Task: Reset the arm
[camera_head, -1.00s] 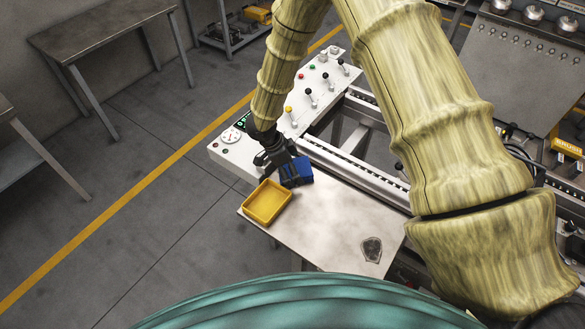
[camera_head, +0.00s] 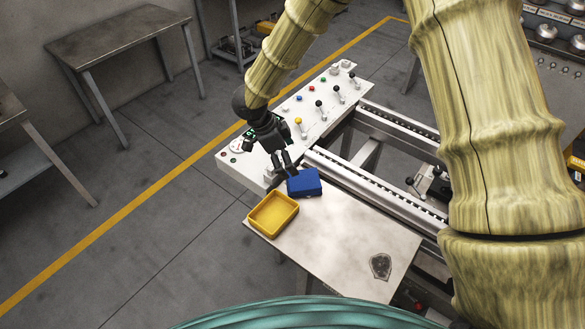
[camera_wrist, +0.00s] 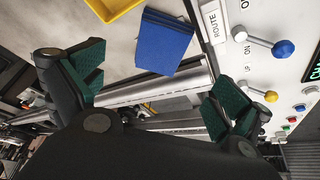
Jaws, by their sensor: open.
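My gripper (camera_head: 281,163) is open and empty. In the head view it hangs over the near end of the control panel, just behind a blue block (camera_head: 304,182). In the wrist view its two green-padded fingers (camera_wrist: 155,92) are spread wide with nothing between them. The blue block also shows in the wrist view (camera_wrist: 163,43), beyond the fingers and apart from them. My arm comes down from the top of the head view.
A yellow tray (camera_head: 274,214) sits beside the blue block on a pale metal table (camera_head: 335,238). A dark flat part (camera_head: 380,266) lies on the table's right side. The control panel (camera_head: 312,112) has upright levers with coloured knobs. Open floor lies to the left.

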